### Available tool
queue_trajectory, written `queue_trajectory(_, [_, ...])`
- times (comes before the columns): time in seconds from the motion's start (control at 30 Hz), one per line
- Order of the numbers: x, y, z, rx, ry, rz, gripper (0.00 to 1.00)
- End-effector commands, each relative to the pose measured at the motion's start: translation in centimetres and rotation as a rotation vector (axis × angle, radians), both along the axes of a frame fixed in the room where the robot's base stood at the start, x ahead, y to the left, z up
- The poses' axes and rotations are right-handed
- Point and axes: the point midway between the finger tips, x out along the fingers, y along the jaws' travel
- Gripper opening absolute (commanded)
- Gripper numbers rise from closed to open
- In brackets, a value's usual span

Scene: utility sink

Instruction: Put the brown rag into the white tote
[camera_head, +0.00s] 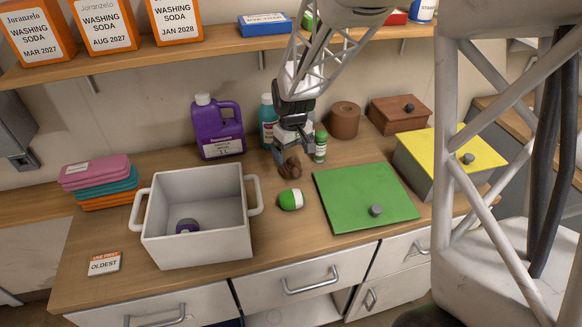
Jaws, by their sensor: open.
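The brown rag (290,168) is a small crumpled lump on the wooden counter, right of the purple jug. My gripper (293,153) points down at it from above, with its jaws open. The fingertips are at or just above the rag; I cannot tell whether they touch it. The white tote (200,250) stands to the left and nearer the front, open at the top, with a handle on each side. A small purple and grey item (187,226) lies inside it.
A green and white item (291,199) lies between tote and green panel (355,195). The purple jug (218,130), teal bottle (267,122), green bottle (320,145) and brown cylinder (345,120) stand behind. Folded cloths (98,182) lie left of the tote. A shelf (180,55) overhangs.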

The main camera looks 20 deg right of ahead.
Motion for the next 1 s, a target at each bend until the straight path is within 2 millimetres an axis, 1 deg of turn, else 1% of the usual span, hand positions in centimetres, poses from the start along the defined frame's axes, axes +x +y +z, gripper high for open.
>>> queue_trajectory(0.1, [0.0,0.0,-1.1,0.0,0.002,0.0,0.95])
queue_trajectory(0.2, [0.0,0.0,-1.7,0.0,0.0,0.0,0.95])
queue_trajectory(0.67, [0.0,0.0,-2.2,0.0,0.001,0.0,0.95])
queue_trajectory(0.77, [0.0,0.0,-2.9,0.0,0.002,0.0,0.95])
queue_trajectory(1.0, [0.0,0.1,-5.6,0.0,0.002,0.0,0.95])
